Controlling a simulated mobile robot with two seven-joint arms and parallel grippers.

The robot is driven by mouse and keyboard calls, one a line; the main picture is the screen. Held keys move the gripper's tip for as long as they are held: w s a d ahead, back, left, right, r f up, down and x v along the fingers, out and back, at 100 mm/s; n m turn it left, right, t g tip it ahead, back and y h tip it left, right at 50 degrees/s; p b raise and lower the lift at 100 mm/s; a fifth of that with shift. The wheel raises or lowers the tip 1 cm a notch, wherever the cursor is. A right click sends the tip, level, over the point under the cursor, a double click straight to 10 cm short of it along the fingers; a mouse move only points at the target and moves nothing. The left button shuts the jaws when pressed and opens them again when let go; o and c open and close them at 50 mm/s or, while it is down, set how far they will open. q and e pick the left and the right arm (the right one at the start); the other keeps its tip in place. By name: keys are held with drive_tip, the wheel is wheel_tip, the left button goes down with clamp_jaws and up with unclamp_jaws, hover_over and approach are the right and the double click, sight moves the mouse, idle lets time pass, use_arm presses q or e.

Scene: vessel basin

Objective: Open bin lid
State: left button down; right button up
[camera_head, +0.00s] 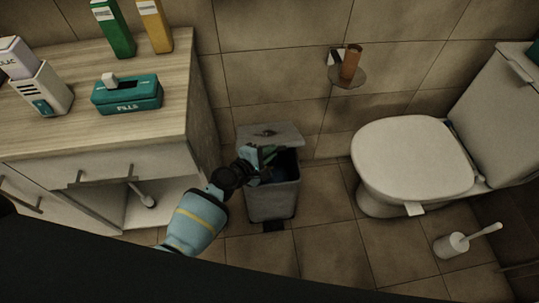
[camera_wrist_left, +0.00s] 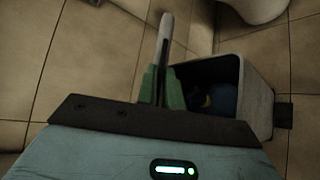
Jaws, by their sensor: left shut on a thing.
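The grey bin (camera_head: 272,203) stands on the tiled floor between the cabinet and the toilet. Its lid (camera_head: 272,134) is raised and tilted up at the back, so the dark opening shows. My left gripper (camera_head: 264,155) is at the lid's left side, above the opening. In the left wrist view the green fingers (camera_wrist_left: 163,86) are shut on the lid (camera_wrist_left: 166,40), which shows nearly edge-on. The bin (camera_wrist_left: 258,95) lies to the right there, with something blue (camera_wrist_left: 222,98) inside. My right gripper is in neither view.
The toilet (camera_head: 412,150) is to the right. A paper holder (camera_head: 347,78) hangs on the wall. Floor before the bin is clear.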

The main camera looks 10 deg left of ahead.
use_arm(q)
drive_tip(key=shift+w+a+r, duration=0.1)
drive_tip(key=shift+w+r, duration=0.15)
drive_tip(key=shift+r, duration=0.05)
drive_tip(key=c, duration=1.6)
unclamp_jaws()
drive_tip(key=shift+s+f, duration=0.1)
drive_tip(key=p+v, duration=0.2)
drive_tip(key=v, duration=0.5)
drive_tip(key=shift+s+a+p, duration=0.15)
drive_tip(key=shift+s+p, duration=0.15)
drive_tip(key=shift+s, duration=0.05)
